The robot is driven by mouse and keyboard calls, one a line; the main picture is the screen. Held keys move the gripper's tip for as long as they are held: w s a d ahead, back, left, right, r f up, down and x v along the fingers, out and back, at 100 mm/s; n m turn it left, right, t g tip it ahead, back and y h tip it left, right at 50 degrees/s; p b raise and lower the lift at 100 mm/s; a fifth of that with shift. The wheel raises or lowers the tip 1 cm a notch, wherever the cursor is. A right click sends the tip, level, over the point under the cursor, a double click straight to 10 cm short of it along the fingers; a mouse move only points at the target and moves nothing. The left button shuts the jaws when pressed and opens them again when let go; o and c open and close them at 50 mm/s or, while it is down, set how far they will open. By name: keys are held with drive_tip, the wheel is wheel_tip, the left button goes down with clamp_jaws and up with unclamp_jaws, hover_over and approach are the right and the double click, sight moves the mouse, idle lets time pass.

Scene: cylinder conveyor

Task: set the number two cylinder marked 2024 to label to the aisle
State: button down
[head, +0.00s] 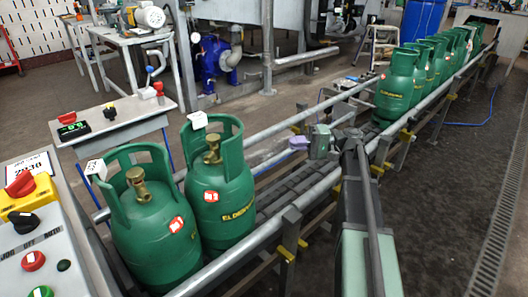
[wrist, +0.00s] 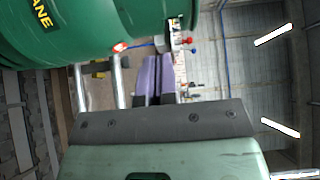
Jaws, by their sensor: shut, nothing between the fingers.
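Two green gas cylinders stand upright on the conveyor at the near left: a nearer one (head: 155,232) and one just behind it (head: 222,200). Both have brass valves, open collars with small white tags, and red-and-white stickers; I cannot read which is number two or marked 2024. My gripper (head: 298,143) is over the conveyor, right of these two and apart from them. In the wrist view its purple fingers (wrist: 158,78) are together and empty. A green cylinder with yellow letters (wrist: 85,28) fills the upper left there, beside the fingers.
Several more green cylinders (head: 400,88) queue farther along the conveyor (head: 270,190), between grey rails (head: 240,255). A control panel (head: 38,240) and a sign reading 2038 (head: 28,168) are at the left. A small table (head: 112,120) stands behind. The dark aisle floor (head: 445,190) at right is clear.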

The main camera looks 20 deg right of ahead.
drive_tip(key=s+x, duration=0.2)
drive_tip(key=x, duration=1.1)
drive_tip(key=shift+s+a, duration=0.45)
drive_tip(key=shift+s, duration=0.05)
drive_tip(key=shift+r, duration=0.1)
